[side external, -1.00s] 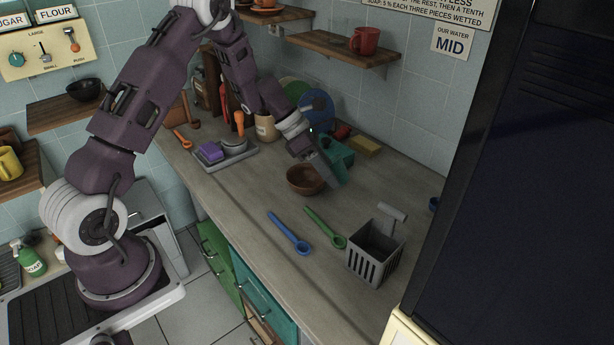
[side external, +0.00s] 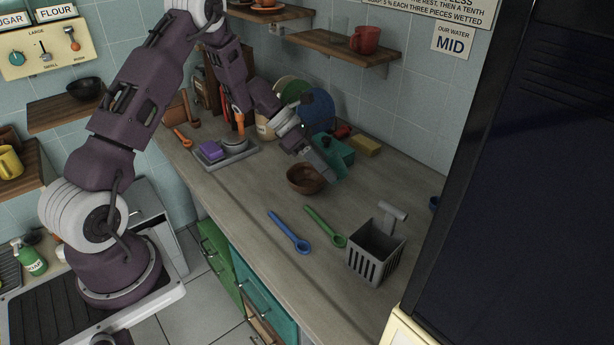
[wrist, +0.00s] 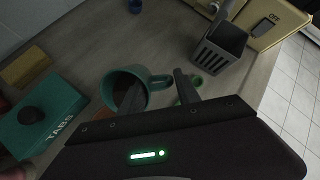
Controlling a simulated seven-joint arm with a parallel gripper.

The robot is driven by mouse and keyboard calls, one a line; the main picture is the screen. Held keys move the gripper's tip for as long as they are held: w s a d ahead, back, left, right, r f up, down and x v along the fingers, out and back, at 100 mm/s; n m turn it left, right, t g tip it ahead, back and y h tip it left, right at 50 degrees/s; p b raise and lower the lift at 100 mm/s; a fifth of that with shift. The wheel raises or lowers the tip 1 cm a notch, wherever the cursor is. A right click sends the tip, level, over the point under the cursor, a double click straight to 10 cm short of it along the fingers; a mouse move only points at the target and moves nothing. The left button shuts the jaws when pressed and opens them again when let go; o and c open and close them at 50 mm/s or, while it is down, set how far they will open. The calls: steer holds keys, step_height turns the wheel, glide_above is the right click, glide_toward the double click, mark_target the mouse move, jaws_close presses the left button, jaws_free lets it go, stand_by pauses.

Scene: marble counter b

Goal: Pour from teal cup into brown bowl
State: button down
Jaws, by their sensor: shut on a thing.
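The bowl stands upright on the counter. A sliver of brown beside the cup (wrist: 102,98) in the wrist view may be the bowl; most of it is hidden.
A teal box marked TABS (wrist: 48,113) and a yellow block (side external: 366,146) stand close behind my gripper. A blue spoon (side external: 289,232), a green spoon (side external: 325,227) and a grey slotted basket (side external: 374,253) lie towards the front right. Bare counter separates them from the bowl.

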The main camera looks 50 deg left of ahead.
steer(key=shift+a+r, duration=0.1)
steer(key=shift+s+a+f+t+h+p, duration=0.15)
steer(key=shift+f+h+p, duration=0.1)
steer(key=shift+h, duration=0.25)
steer(key=shift+w+a+f+t+h+p, duration=0.15)
steer(key=shift+h+p, duration=0.1)
steer(key=shift+h, duration=0.25)
stand_by(0.5)
steer(key=shift+s+a+r+t+h+p, duration=0.25)
steer(key=shift+h+p, duration=0.2)
steer(key=shift+h, duration=0.35)
stand_by(0.5)
steer(key=shift+a+f+n+t+h+p, duration=0.3)
steer(key=shift+a+f+t+h+p, duration=0.15)
steer(key=shift+h, duration=0.35)
stand_by(0.5)
steer(key=shift+s+a+r+t+h+p, duration=0.15)
steer(key=shift+s+a+h+p, duration=0.1)
steer(key=shift+a+h, duration=0.25)
steer(key=shift+s+a+t+h+p, duration=0.2)
steer(key=shift+a+h, duration=0.2)
steer(key=shift+a, duration=0.15)
stand_by(0.4)
stand_by(0.3)
